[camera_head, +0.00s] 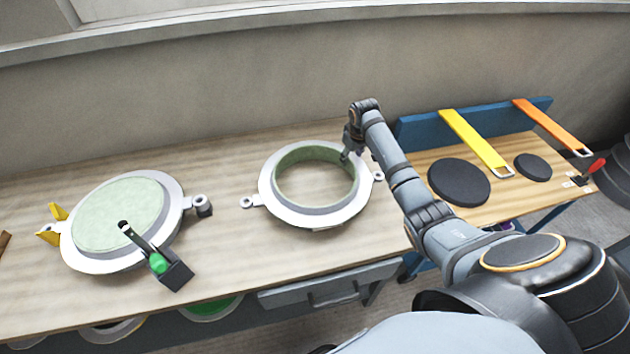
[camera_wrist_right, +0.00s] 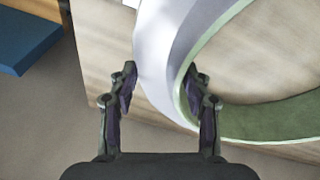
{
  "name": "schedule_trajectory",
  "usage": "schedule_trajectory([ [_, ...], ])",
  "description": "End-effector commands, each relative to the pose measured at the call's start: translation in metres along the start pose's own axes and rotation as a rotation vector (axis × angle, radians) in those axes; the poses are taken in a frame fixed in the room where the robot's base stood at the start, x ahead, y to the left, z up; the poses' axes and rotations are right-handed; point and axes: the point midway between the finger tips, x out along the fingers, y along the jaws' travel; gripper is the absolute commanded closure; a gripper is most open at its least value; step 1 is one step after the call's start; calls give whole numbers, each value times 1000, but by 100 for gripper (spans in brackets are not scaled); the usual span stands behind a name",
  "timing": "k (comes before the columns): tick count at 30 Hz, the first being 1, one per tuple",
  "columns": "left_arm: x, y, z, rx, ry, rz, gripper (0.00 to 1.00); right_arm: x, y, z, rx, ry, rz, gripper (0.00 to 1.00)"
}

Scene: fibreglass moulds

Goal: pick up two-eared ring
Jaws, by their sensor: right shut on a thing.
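The two-eared ring (camera_head: 312,215) is a white ring with a pale green inner wall and an ear on its left and right sides. It lies on the wooden table in the middle of the head view. My right gripper (camera_head: 345,157) is at the ring's upper right rim. In the right wrist view, my right gripper (camera_wrist_right: 162,82) has one finger on each side of the ring's wall (camera_wrist_right: 165,55), shut on it. The fingertips are partly hidden by my arm in the head view. My left gripper is not in view.
Left on the wooden table (camera_head: 225,265) is a white mould (camera_head: 170,190) with a green disc, a yellow bracket and a black block with a green knob (camera_head: 159,264). At right, a blue-backed bench holds black discs (camera_head: 459,182), yellow (camera_head: 475,142) and orange straps.

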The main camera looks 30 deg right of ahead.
Motion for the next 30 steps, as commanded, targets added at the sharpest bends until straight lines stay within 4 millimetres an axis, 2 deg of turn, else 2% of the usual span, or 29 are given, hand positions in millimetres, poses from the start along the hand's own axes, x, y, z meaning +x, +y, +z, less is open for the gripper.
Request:
schedule_trajectory([
  [1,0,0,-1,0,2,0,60,0,0,0,0,0,-1,76],
  [6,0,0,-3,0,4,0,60,0,-1,0,0,0,-2,99],
  [7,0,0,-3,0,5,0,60,0,-1,0,0,0,-2,100],
  [20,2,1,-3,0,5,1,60,-5,0,-3,1,4,-2,100],
  [26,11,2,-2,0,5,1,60,-28,4,-9,1,8,0,100],
  [30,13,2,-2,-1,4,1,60,-59,-14,-10,-3,9,-2,100],
])
